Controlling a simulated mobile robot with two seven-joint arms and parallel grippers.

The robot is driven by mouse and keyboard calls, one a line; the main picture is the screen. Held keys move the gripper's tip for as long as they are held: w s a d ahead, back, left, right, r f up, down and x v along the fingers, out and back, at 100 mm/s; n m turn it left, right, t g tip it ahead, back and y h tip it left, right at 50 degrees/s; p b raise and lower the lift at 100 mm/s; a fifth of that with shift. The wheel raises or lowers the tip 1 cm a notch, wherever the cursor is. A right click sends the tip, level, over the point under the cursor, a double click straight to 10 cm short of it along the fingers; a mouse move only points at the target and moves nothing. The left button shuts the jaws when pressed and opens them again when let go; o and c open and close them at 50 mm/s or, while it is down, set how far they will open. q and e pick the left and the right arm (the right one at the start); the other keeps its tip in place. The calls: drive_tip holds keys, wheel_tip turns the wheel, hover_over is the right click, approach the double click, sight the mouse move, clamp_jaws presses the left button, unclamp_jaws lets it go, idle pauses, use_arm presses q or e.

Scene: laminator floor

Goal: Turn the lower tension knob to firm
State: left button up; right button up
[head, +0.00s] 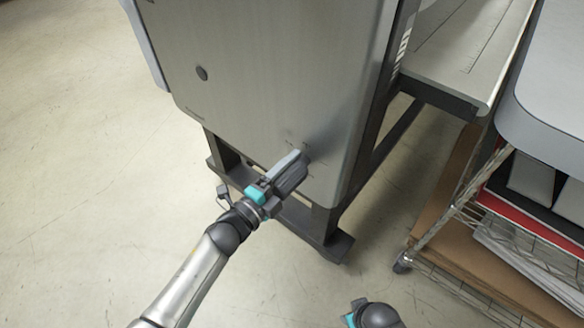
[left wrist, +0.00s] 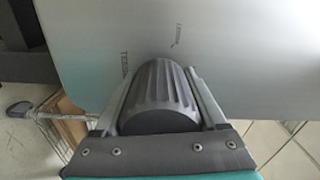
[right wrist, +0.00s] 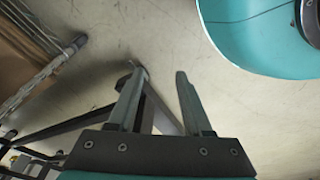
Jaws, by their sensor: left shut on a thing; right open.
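The lower tension knob (left wrist: 158,96) is a dark grey ribbed cylinder on the laminator's metal side panel (head: 270,85). In the left wrist view it sits between the two fingers of my left gripper (head: 298,166), which is shut on it. Lettering beginning "TENSI" shows on the panel beside the knob. In the head view the gripper hides most of this knob. My right gripper (right wrist: 158,98) is open and empty; only part of its wrist shows at the bottom of the head view.
A dark round knob (head: 202,73) sits higher on the same panel. The panel stands on a dark frame with feet (head: 325,243). The floor at the left is clear.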

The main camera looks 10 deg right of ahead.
use_arm(q)
drive_tip(key=o, duration=1.3)
drive_tip(key=shift+s+a, duration=0.15)
drive_tip(key=p+v, duration=0.3)
drive_tip(key=v, duration=1.2)
use_arm(e)
drive_tip(key=s+d+f, duration=0.3)
drive_tip(key=s+f, duration=0.1)
drive_tip(key=shift+s+d, duration=0.4)
drive_tip(key=shift+r, duration=0.1)
